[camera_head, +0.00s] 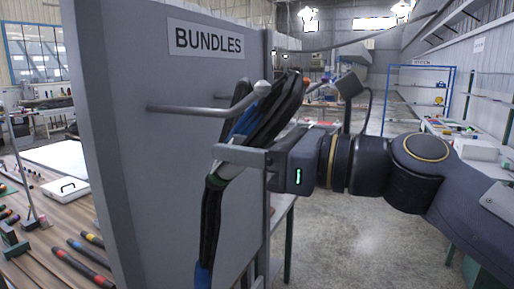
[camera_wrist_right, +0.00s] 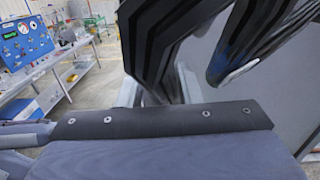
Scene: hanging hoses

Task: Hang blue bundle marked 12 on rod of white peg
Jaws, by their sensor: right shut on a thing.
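A bundle of black hoses with blue parts (camera_head: 272,112) is held beside the grey panel, its lower end hanging down. Its black strands also fill the upper middle of the right wrist view (camera_wrist_right: 160,40). No number shows on it. My right gripper (camera_head: 240,157) is shut on the bundle below its upper loop. A grey rod with a white ball tip (camera_head: 262,87), the white peg, sticks out from the panel. The tip overlaps the bundle's upper part in the head view. I cannot tell whether the rod passes through the loop. My left gripper is not in view.
The grey panel (camera_head: 130,150) carries a "BUNDLES" sign (camera_head: 206,40). A red-orange tip (camera_head: 305,82) shows just behind the bundle. At left, a wooden table (camera_head: 45,240) holds a white case (camera_head: 62,190) and dark rods with coloured bands. Open floor lies behind my right arm.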

